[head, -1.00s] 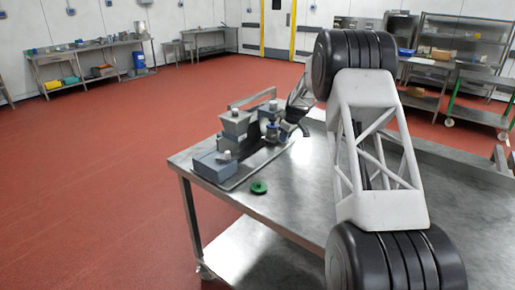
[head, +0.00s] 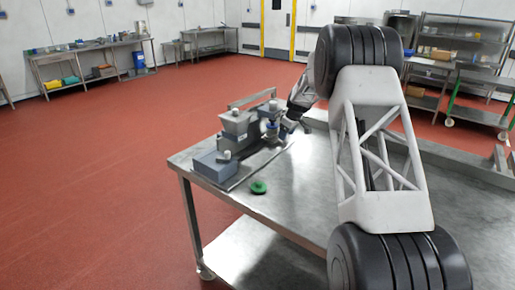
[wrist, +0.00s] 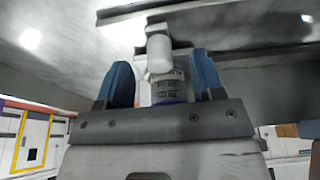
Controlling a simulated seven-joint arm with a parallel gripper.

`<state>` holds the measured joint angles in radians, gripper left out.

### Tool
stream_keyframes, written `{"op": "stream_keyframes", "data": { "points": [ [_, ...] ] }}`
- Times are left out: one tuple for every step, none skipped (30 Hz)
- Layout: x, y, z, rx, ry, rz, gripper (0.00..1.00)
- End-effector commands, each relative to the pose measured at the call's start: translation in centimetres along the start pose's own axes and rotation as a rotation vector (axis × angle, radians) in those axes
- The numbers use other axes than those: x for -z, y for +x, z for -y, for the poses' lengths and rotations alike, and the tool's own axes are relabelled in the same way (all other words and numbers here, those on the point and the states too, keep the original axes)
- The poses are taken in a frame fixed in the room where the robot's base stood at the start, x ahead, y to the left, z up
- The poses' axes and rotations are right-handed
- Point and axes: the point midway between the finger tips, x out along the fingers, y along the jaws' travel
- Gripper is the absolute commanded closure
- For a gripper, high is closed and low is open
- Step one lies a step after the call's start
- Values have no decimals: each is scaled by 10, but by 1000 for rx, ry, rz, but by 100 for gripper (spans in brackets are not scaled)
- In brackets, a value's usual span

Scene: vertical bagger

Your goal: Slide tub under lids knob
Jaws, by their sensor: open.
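Grey blocky units with pale knobs stand in a row at the table's far left corner. The front unit (head: 212,166) is a low blue-grey box with a pale knob (head: 227,155). Behind it is a tapered grey unit (head: 237,122) with a knob on top. My gripper (head: 280,128) is low at the right side of this row. In the wrist view my gripper (wrist: 163,78) has its blue fingers apart, with a white rounded knob (wrist: 159,54) and a grey banded cylinder (wrist: 166,87) showing between them. Contact is unclear. I cannot tell which piece is the tub.
A green round piece (head: 258,187) lies on the steel table (head: 290,195), in front of the row. The table surface right of the row is mostly clear. My arm crosses the table's right part. Other benches (head: 92,52) and shelves (head: 465,42) are far off.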

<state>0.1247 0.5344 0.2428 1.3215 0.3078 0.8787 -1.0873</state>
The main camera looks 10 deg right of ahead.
Motion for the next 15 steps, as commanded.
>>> {"op": "stream_keyframes", "data": {
  "points": [
    [0, -4, 0, 0, 0, 0, 39],
    [0, -6, 0, 0, 0, 0, 39],
    [0, -9, 0, 0, 0, 0, 39],
    [0, -12, 0, 0, 0, 0, 39],
    [0, -14, 0, 0, 0, 0, 39],
    [0, -17, 0, 0, 0, -1, 39],
    [0, -19, 0, -1, 0, -1, 39],
    [0, -21, 0, -1, 0, -1, 39],
    [0, -23, 0, -1, 0, -1, 39],
    [0, -25, 0, -1, 0, -1, 39],
    [0, -26, 0, -1, 0, -1, 39],
    [0, -28, 0, 0, 0, 0, 39],
    [0, -29, 0, 0, 0, 0, 39],
    [0, -29, 0, 0, 0, 0, 39],
    [0, -30, 0, 0, 0, 0, 39]
  ]
}}
